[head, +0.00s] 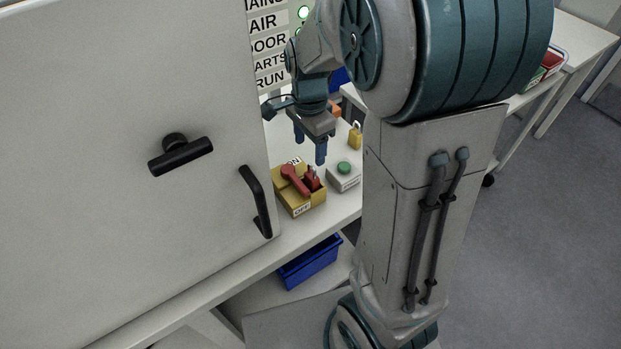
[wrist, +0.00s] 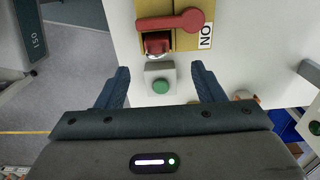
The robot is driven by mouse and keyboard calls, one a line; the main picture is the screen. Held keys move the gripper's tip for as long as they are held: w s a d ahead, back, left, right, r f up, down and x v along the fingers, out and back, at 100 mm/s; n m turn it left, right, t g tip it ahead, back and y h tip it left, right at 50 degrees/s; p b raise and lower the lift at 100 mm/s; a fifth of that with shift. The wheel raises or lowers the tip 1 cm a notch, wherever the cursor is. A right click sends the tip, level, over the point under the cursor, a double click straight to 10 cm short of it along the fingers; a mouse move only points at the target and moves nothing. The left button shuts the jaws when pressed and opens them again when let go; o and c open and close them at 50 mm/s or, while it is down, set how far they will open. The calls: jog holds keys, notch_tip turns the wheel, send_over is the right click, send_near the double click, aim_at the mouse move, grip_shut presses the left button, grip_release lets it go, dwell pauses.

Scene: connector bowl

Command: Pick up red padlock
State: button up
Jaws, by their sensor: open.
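The red padlock (head: 313,178) is at the right side of the yellow switch box (head: 305,203), beside the box's red lever (head: 294,180). In the wrist view the padlock (wrist: 157,43) shows at the box's near edge, below the lever (wrist: 178,22), with a greyish metal part. Whether its shackle passes through the box cannot be told. My gripper (head: 309,148) is open and empty, above and behind the box in the head view. In the wrist view its fingertips (wrist: 160,70) are spread to either side of the green button, with the padlock beyond them.
A grey box with a green button (head: 344,168) stands right of the switch box. A brass padlock (head: 355,137) and an orange object (head: 334,109) are farther back. A large grey panel (head: 130,90) with black handles rises at left. A blue bin (head: 310,262) is below the bench.

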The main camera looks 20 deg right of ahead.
aim_at(312, 165)
notch_tip(312, 165, down, 3)
jog(key=shift+f, duration=0.2)
jog(key=shift+s+d+f, duration=0.1)
jog(key=shift+s+f, duration=0.05)
jog(key=shift+f, duration=1.2)
jog(key=shift+s+d+f, duration=0.1)
jog(key=shift+f, duration=1.25)
jog(key=c, duration=1.1)
